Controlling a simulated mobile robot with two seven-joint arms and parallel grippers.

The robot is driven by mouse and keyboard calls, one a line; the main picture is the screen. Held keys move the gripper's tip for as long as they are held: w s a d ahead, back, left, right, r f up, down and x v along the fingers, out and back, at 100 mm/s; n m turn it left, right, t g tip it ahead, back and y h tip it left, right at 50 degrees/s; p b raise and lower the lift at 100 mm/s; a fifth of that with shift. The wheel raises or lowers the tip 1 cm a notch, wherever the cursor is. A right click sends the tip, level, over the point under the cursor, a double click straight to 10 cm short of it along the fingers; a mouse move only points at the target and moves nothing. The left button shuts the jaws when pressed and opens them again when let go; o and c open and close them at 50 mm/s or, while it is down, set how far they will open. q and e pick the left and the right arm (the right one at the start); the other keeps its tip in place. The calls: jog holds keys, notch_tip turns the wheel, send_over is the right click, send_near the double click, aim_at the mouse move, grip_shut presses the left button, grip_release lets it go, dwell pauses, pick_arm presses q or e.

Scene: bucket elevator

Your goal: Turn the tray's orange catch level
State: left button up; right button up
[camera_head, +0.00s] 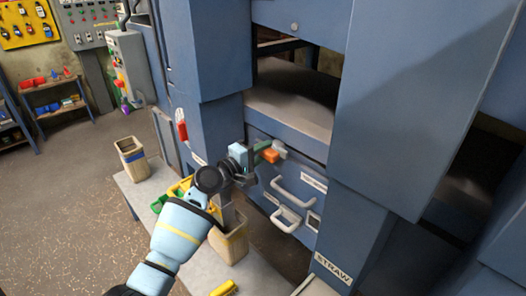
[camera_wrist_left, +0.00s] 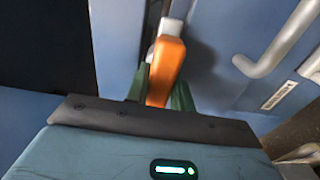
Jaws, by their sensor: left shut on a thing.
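The orange catch (camera_head: 270,154) sits at the upper left of the blue tray front (camera_head: 262,178), beside a pale grey end piece. In the head view it looks roughly sideways; its exact tilt is hard to judge. My left gripper (camera_head: 257,150) reaches it from the left and is shut on it. In the left wrist view the orange catch (camera_wrist_left: 166,66) stands between the green fingertips of my left gripper (camera_wrist_left: 160,88), which touch its sides. The fingers partly hide the catch in the head view. My right gripper is not in view.
A grey bar handle (camera_head: 294,194) is on the tray front, with another handle (camera_head: 287,218) below. Blue machine housings (camera_head: 395,100) stand close on the right. A bin (camera_head: 230,240) and a yellow object (camera_head: 224,288) lie beneath my arm. Open floor is at left.

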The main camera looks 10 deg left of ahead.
pick_arm(q)
jog(key=shift+n, duration=0.3)
jog(key=o, duration=1)
jog(key=shift+s+a, duration=0.1)
jog(key=shift+v, duration=3.8)
